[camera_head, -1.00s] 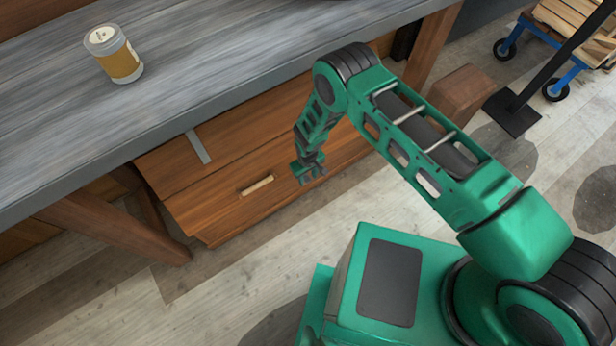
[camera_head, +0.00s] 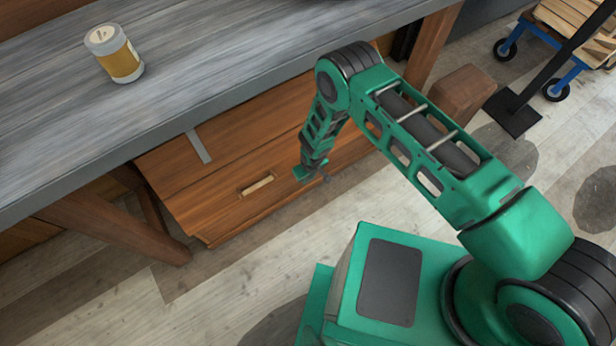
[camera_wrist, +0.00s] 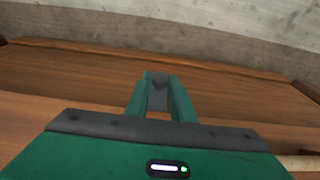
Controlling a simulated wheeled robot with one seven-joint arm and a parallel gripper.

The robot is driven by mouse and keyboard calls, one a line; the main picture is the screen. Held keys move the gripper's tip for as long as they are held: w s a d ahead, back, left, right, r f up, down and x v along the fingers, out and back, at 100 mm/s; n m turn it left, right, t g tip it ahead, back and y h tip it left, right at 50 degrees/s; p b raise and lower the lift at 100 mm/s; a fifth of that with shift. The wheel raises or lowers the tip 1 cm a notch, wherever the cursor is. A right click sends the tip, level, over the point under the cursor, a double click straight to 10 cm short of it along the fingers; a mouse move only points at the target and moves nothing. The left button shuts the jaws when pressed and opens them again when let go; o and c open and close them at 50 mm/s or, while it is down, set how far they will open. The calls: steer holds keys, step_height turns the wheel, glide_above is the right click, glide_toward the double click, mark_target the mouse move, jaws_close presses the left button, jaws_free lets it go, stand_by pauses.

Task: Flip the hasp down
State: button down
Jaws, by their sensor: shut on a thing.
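A wooden chest (camera_head: 180,185) stands under the bench, with a pale handle (camera_head: 257,184) on it. My gripper (camera_head: 314,174) is low at the chest, to the right of the handle. In the wrist view my gripper's two green fingers (camera_wrist: 158,103) are shut on a dark grey piece (camera_wrist: 158,90), which looks to be the hasp. Its far end shows between the fingertips; the rest is hidden. In the head view a small dark knob-like end shows at the fingertips, and the hasp cannot be made out clearly.
The grey workbench top (camera_head: 200,60) overhangs the chest, with a yellow-labelled jar (camera_head: 115,55) on it. A grey metal strip (camera_head: 199,147) lies on the chest left of my arm. Bare floor (camera_head: 230,270) lies in front. A blue-framed cart (camera_head: 560,60) stands far right.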

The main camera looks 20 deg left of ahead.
steer(key=shift+w+a+f+t+y, duration=0.1)
steer(key=shift+f+t+y, duration=0.25)
steer(key=shift+t+y, duration=0.35)
steer(key=shift+w+a+f+t+y, duration=0.1)
steer(key=shift+f+t+y, duration=0.25)
steer(key=shift+t+y, duration=0.35)
steer(key=shift+y, duration=0.3)
steer(key=c, duration=1.6)
jaws_free()
steer(key=shift+o, duration=0.2)
steer(key=v, duration=1)
steer(key=shift+r, duration=0.25)
steer(key=shift+d, duration=0.15)
